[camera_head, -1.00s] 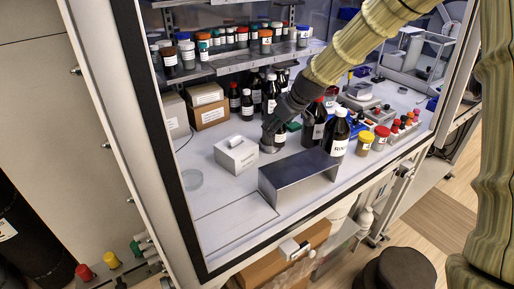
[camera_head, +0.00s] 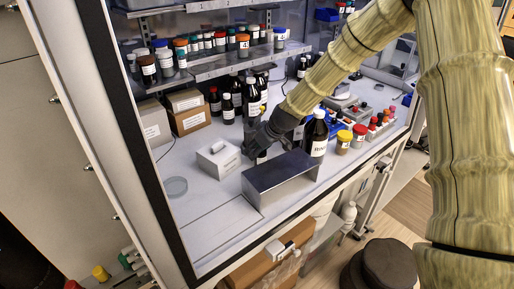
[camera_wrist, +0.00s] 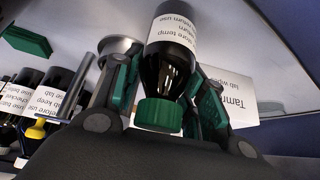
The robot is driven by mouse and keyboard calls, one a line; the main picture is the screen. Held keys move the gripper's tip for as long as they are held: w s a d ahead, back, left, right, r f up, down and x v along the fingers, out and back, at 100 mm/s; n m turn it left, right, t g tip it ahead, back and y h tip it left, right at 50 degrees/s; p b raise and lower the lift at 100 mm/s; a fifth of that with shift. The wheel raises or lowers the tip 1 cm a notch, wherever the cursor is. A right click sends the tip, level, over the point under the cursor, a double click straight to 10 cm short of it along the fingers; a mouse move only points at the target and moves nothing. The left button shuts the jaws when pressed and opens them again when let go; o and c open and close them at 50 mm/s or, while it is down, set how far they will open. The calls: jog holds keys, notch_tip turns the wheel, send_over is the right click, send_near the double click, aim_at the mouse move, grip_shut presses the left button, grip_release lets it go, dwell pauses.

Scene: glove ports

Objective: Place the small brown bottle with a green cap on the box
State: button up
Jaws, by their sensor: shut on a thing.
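The small brown bottle with a green cap (camera_wrist: 165,75) is between the fingers of my gripper (camera_wrist: 165,98) in the wrist view, which is shut on it near the green cap (camera_wrist: 158,115). In the head view my gripper (camera_head: 256,146) is right of the white wipes box (camera_head: 218,158) and behind the grey metal stand (camera_head: 280,177). Only a bit of the held bottle (camera_head: 261,157) shows there; whether it touches the worktop cannot be told. The white box shows behind the right finger in the wrist view (camera_wrist: 243,96), with a pale object on its top in the head view.
A large dark bottle (camera_head: 319,135) stands right of the metal stand. Several dark bottles (camera_head: 253,96) stand behind my gripper. Cardboard boxes (camera_head: 188,112) are at the back left, under a shelf (camera_head: 215,70) of jars.

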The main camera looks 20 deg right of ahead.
jog(key=shift+s, duration=0.1)
jog(key=shift+a, duration=0.1)
jog(key=o, duration=0.8)
jog(key=shift+f, duration=0.1)
jog(key=shift+b+v, duration=1.6)
jog(key=shift+v, duration=4.55)
